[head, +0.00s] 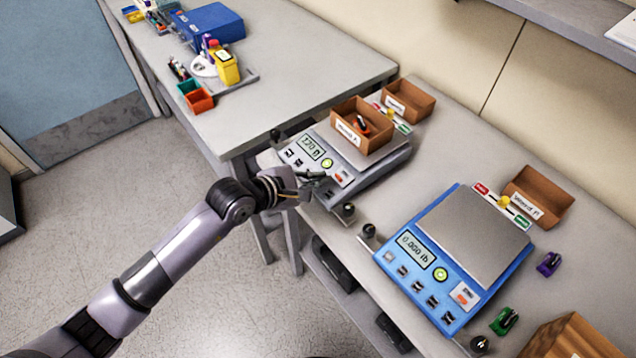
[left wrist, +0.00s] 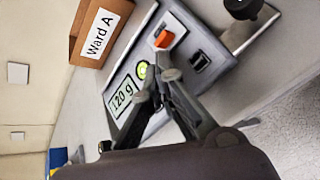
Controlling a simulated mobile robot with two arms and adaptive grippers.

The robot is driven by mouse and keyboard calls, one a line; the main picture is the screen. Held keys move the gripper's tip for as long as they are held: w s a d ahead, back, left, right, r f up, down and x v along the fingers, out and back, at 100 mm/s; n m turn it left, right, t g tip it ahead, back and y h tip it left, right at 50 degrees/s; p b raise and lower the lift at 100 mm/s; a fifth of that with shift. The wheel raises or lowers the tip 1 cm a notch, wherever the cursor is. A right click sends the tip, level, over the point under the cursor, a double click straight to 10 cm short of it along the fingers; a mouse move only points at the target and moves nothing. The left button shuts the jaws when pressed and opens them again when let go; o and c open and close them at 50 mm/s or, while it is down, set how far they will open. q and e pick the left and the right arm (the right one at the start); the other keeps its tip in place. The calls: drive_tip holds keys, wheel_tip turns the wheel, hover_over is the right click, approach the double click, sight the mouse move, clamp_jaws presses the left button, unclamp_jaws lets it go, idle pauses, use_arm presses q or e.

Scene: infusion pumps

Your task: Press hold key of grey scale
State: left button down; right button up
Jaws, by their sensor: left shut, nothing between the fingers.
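The grey scale (head: 384,163) stands on the bench at the upper middle of the head view. Its display (head: 310,147) reads about 120 g, also in the left wrist view (left wrist: 122,97). Its panel has a round green-yellow key (left wrist: 142,70), an orange-and-white key (left wrist: 163,39) and dark keys, one at the panel's right (left wrist: 200,62). The key labels are too small to read. My left gripper (head: 311,176) is shut and empty over the front panel. Its fingertips (left wrist: 158,82) appear close to the green-yellow key and cover part of the panel; contact cannot be told.
An open brown box (head: 375,141) labelled Ward A sits on the grey scale. A blue scale (head: 405,282) reading 0.000 lb stands to the right. Another brown box (head: 412,99) is behind. Dark knobs (head: 347,211) stand near the bench's front edge. Bare bench lies between the scales.

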use_arm(q)
drive_tip(key=shift+f+b, duration=0.35)
idle(0.6)
drive_tip(key=shift+r, duration=0.15)
drive_tip(key=shift+s+a+r+p, duration=0.1)
drive_tip(key=shift+r+p, duration=0.45)
drive_tip(key=shift+r, duration=0.05)
drive_tip(key=r+p, duration=0.2)
drive_tip(key=r, duration=0.1)
drive_tip(key=a+r+p, duration=0.1)
drive_tip(key=shift+s+r+p, duration=0.3)
drive_tip(key=shift+s+r, duration=0.1)
idle(0.8)
